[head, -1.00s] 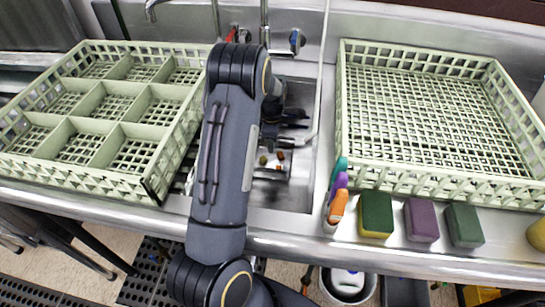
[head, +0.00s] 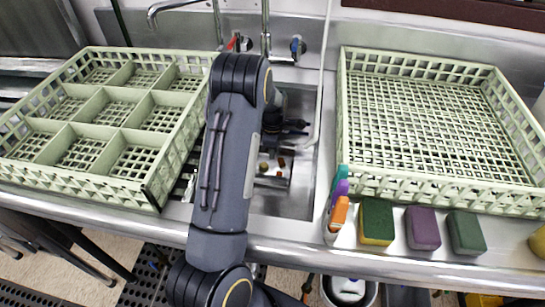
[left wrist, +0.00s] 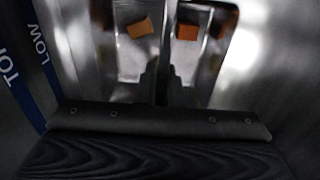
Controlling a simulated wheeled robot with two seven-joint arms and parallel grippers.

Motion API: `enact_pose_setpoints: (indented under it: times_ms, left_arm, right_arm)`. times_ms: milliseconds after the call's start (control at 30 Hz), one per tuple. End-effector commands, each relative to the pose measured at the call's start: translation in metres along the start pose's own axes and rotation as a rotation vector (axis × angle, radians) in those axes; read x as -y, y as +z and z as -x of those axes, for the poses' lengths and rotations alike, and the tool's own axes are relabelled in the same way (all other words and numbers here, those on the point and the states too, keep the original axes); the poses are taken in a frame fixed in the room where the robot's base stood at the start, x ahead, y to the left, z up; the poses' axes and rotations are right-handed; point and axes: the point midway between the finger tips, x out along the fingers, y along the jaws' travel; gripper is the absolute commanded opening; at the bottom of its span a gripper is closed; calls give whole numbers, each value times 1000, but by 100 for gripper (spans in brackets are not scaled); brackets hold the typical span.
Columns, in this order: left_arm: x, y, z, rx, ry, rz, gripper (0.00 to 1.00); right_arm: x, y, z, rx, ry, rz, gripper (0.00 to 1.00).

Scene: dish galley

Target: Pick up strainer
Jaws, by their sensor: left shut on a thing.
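The strainer (head: 270,181) is a small metal piece with orange and dark bits in it, low in the sink basin (head: 290,203). My left arm hides much of it. In the left wrist view the strainer (left wrist: 128,54) shows as shiny metal, with an orange bit on each side of the fingers. My left gripper (head: 294,129) reaches down into the sink. Its dark fingers (left wrist: 167,82) are close together, shut on the strainer at its middle. I cannot tell whether the strainer touches the sink floor. My right gripper is not in view.
A divided green rack (head: 101,187) stands left of the sink, an open green rack (head: 440,192) right. Bottles (head: 337,217) and sponges (head: 377,222), (head: 422,228), (head: 466,232) line the front right edge. Taps (head: 297,47) and a thin upright pipe stand behind the sink.

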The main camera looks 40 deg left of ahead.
Motion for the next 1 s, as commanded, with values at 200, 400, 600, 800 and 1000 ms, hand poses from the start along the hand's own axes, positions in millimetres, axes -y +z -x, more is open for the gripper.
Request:
enact_pose_setpoints:
  times_ms: [200, 400, 600, 800, 1000]
  left_arm:
    - [-1, 0, 16, 0, 5, 0, 0]
    - [-2, 1, 51, 2, 7, -1, 0]
    - [-1, 1, 99, 2, 7, 0, 0]
    - [-1, 1, 140, 2, 5, 0, 0]
    - [-1, 0, 167, 1, 3, 0, 0]
  right_arm:
    - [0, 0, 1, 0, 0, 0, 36]
    - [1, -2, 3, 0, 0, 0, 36]
    - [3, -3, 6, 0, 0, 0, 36]
    - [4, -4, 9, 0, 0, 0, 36]
    - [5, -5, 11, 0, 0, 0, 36]
